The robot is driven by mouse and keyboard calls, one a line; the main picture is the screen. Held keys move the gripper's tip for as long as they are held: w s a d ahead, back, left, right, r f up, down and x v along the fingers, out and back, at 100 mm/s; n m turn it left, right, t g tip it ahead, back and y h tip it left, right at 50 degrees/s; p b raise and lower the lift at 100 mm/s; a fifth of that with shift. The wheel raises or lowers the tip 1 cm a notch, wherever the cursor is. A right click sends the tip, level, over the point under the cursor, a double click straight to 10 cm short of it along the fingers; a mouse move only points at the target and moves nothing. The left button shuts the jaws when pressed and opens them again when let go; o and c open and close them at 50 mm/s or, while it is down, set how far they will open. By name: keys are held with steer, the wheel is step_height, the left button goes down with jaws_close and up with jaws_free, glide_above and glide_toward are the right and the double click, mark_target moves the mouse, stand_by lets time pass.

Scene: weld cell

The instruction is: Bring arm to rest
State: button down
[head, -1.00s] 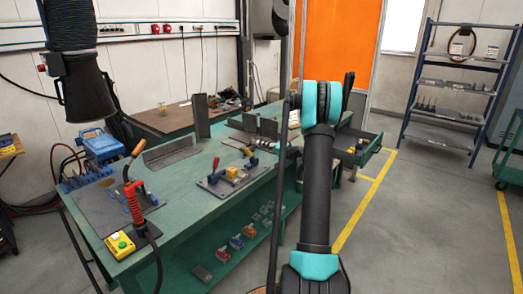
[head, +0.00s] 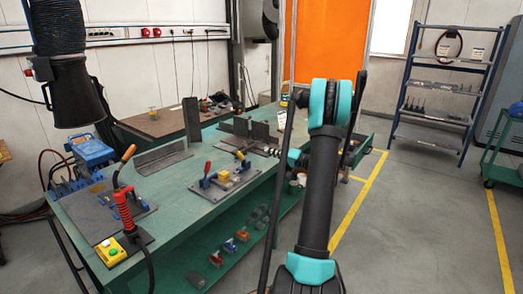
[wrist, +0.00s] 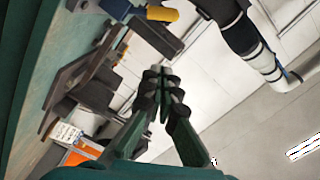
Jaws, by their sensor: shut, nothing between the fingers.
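My gripper (wrist: 161,80) shows in the wrist view with its two dark fingers together at the tips and nothing held between them. In the head view my arm is folded up in front of me, with its black and teal elbow raised beside the green workbench (head: 178,218). In the wrist view the bench top (wrist: 50,75) runs along the left, tilted in the picture, with dark steel pieces behind the fingers.
A fixture plate with clamps (head: 226,180), steel angles (head: 162,157) and a red-handled torch (head: 124,210) are on the bench. A black extraction hood (head: 75,92) hangs at left. An orange curtain (head: 318,40) and blue shelf rack (head: 437,90) stand behind.

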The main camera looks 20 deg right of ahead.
steer(key=s+a+f+n+g+h, duration=0.2)
steer(key=s+a+g+h, duration=0.35)
steer(key=s+a, duration=1.2)
steer(key=s+f+n+g+h, duration=0.1)
steer(key=s+f+g+h, duration=0.1)
steer(key=s, duration=1)
steer(key=s+d+f+n+g+h, duration=0.1)
steer(key=s+f, duration=0.4)
steer(key=s, duration=0.6)
steer(key=g+h, duration=0.1)
steer(key=h, duration=0.1)
steer(key=shift+s+d+n+h, duration=0.2)
steer(key=shift+s+n+h, duration=0.1)
steer(key=shift+s+h, duration=0.05)
